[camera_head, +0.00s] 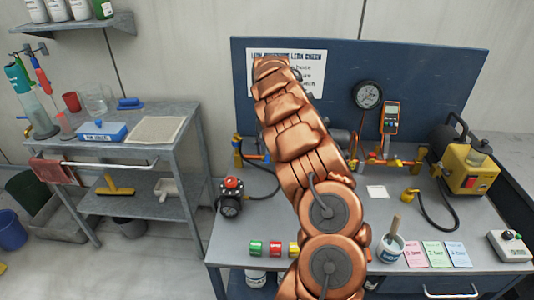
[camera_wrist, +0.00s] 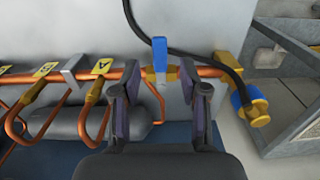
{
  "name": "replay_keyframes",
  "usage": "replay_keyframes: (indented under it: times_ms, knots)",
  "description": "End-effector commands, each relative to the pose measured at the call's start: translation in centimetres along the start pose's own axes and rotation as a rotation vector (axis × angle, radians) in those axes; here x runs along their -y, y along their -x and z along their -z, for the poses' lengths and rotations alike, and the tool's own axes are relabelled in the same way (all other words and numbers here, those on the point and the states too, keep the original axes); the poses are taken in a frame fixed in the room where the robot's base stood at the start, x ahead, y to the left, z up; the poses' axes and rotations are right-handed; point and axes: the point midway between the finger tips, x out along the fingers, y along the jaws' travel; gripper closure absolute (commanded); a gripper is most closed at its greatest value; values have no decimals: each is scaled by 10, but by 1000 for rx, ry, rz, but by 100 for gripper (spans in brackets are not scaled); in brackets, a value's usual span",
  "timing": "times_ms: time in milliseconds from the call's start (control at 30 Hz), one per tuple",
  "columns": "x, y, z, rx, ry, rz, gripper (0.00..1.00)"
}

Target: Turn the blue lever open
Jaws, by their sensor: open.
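The blue lever (camera_wrist: 159,55) stands on a brass valve in the copper pipe (camera_wrist: 215,73) in the wrist view. It points toward the top of the picture, across the pipe. My gripper (camera_wrist: 160,91) is open, with one dark finger on each side of the valve. The lever lies beyond the fingertips, between their lines, and I see no contact. In the head view my arm covers the middle of the bench and hides my gripper and the lever.
A yellow and blue end fitting (camera_wrist: 249,104) with a black hose is right of the valve. Yellow tags (camera_wrist: 103,66) and pipe bends are at left. In the head view, a gauge (camera_head: 368,95) and yellow pump (camera_head: 468,168) are right of my arm.

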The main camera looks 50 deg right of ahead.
Motion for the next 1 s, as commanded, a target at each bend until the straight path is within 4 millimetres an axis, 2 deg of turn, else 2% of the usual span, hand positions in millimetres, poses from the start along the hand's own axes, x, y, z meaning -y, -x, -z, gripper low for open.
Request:
replay_keyframes:
  times_ms: [300,667,1000]
  knots:
    - [0,-28,0,1,0,0,56]
    - [0,-32,0,-1,0,1,57]
    - [0,-32,0,-1,0,1,93]
